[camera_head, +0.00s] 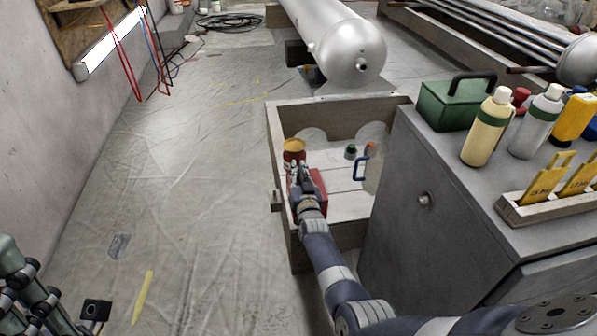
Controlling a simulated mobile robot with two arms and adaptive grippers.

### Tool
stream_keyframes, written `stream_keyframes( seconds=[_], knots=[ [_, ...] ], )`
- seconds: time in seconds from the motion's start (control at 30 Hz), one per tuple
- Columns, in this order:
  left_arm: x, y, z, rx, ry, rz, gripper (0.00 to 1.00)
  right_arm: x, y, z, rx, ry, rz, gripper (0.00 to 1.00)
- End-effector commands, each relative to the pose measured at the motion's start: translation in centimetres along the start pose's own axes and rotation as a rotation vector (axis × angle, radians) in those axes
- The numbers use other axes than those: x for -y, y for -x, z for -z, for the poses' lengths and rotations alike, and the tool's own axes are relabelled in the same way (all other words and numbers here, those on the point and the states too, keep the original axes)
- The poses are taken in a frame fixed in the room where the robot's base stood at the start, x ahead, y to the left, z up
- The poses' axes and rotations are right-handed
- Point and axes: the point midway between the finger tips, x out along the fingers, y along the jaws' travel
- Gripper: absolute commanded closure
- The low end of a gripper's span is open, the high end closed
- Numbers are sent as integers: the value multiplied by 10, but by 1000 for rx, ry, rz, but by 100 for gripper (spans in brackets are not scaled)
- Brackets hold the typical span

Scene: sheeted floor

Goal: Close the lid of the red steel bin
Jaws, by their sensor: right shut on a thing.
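The red steel bin (320,188) stands inside a wooden crate (285,215), near its left wall. My right gripper and wrist cover much of it, so its lid does not show clearly. My right gripper (298,170) reaches down into the crate from the front right. It is shut at the bin's left side, on what seems to be its lid; the fingers hide the exact contact. A red tin with a yellow-orange top (294,146) is just beyond the fingertips.
A blue-handled container (370,170) and a small green-capped item (351,151) stand in the crate. A grey cabinet (400,220) rises close to my right arm, with bottles and a green toolbox (455,104) on top. Sheeted floor (190,190) is mostly open at left.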

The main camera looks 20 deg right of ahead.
Motion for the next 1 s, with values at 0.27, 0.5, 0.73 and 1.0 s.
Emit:
stream_keyframes(
  seconds=[0.27,0.5,0.73,1.0],
  knots=[
    [0,0,0,0,-1,0,68,10,2,-6,13,-10,12,100],
    [0,0,0,-1,-1,0,68,8,2,-5,11,-8,10,69],
    [0,0,0,-1,-1,0,68,6,1,-3,6,-5,6,69],
    [1,-1,1,-5,-2,1,68,4,4,-3,5,-3,4,69]
  ],
)
